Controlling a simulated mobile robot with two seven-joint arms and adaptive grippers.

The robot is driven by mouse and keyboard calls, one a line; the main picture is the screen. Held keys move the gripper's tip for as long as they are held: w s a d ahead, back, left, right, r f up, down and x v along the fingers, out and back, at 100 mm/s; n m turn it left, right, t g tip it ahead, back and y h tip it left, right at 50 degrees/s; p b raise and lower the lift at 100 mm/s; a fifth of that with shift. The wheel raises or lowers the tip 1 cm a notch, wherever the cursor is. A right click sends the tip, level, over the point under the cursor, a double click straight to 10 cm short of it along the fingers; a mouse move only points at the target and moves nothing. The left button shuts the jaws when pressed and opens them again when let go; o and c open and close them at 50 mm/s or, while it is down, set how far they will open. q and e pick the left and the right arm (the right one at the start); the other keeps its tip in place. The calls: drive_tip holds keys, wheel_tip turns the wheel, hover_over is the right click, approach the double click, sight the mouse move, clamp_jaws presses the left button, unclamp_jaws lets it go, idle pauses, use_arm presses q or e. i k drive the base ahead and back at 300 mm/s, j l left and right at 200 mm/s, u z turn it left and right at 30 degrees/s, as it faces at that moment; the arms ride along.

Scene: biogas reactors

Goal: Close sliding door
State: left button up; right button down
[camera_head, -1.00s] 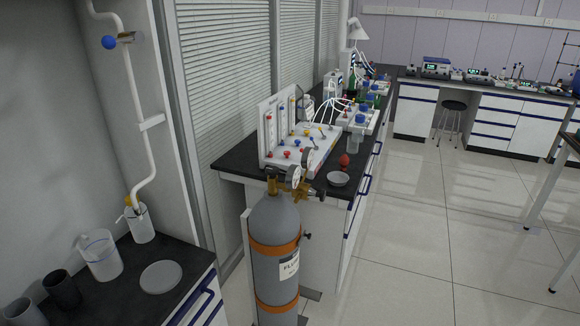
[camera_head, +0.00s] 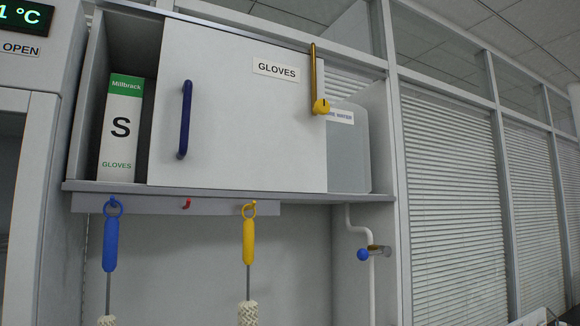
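A white sliding door (camera_head: 245,125) labelled "GLOVES" covers the middle of a wall cabinet (camera_head: 230,190). It has a vertical dark blue handle (camera_head: 185,120) near its left edge. The cabinet is open on the left, where a white and green "Milbrack S GLOVES" box (camera_head: 120,135) stands upright. To the right of the door, a translucent container (camera_head: 348,155) with a partly hidden label shows. Neither of my grippers is in view.
Below the cabinet, a blue-handled brush (camera_head: 110,240) and a yellow-handled brush (camera_head: 249,240) hang from a rail, with a red hook (camera_head: 186,204) between them. A white pipe with a blue-knobbed valve (camera_head: 366,254) is lower right. Blinds (camera_head: 455,200) fill the right side.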

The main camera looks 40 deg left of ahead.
sight(232, 111)
drive_tip(key=u, duration=1.35)
drive_tip(key=l, duration=0.15)
